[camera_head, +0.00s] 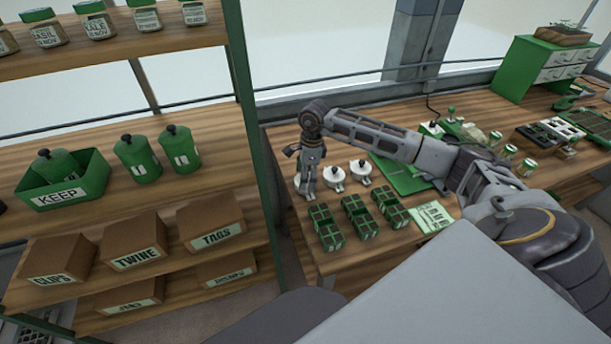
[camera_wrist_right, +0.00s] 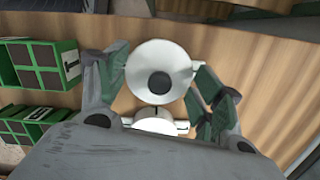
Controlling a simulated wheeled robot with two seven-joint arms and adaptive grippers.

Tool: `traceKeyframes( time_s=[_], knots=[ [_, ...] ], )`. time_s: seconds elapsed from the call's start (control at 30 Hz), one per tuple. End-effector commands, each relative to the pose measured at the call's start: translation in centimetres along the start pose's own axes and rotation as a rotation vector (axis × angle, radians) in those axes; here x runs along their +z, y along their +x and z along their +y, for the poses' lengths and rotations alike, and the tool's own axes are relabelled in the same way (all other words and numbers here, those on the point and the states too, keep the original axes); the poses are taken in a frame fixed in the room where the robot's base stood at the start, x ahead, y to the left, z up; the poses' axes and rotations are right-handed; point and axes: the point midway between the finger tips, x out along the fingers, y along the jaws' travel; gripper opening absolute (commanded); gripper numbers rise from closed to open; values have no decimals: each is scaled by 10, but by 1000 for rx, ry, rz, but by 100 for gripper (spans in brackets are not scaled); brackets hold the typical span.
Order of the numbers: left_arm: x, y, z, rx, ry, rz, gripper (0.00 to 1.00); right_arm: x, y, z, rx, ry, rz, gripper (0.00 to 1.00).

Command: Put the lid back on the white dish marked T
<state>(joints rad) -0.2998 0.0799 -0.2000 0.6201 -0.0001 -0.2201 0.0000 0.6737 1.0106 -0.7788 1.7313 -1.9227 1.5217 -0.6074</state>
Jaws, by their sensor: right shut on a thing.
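A white lid with a dark round knob (camera_wrist_right: 158,55) sits between the two fingers of my right gripper (camera_wrist_right: 160,88) in the wrist view, and the gripper is shut on it. In the head view my right gripper (camera_head: 308,188) points down at the leftmost white dish (camera_head: 299,183), which it partly hides. I cannot tell whether lid and dish touch. The middle white dish (camera_head: 333,176) and the right white dish (camera_head: 361,168) stand beside it with dark knobs on top. No letter on the dishes is readable. My left gripper is not in view.
Several green seed trays (camera_head: 325,228) stand on the near part of the wooden bench (camera_head: 300,240). A white label sheet (camera_head: 433,217) and a green board (camera_head: 400,176) lie further right. A wooden shelf (camera_head: 110,180) with boxes and green canisters stands at the left.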

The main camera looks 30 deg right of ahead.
Motion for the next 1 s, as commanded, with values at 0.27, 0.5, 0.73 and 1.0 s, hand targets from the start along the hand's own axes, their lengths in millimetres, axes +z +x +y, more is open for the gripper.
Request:
traceKeyframes(
  time_s=[0.27, 0.5, 0.73, 1.0],
  knots=[
    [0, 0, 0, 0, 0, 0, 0, 0, 0, 0, 0, 0, 0, 51],
    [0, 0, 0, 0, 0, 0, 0, 0, 0, 0, 0, 0, 0, 75],
    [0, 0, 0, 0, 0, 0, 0, 0, 0, 0, 0, 0, 0, 92],
    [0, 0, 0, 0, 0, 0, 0, 0, 0, 0, 0, 0, 0, 100]
  ],
)
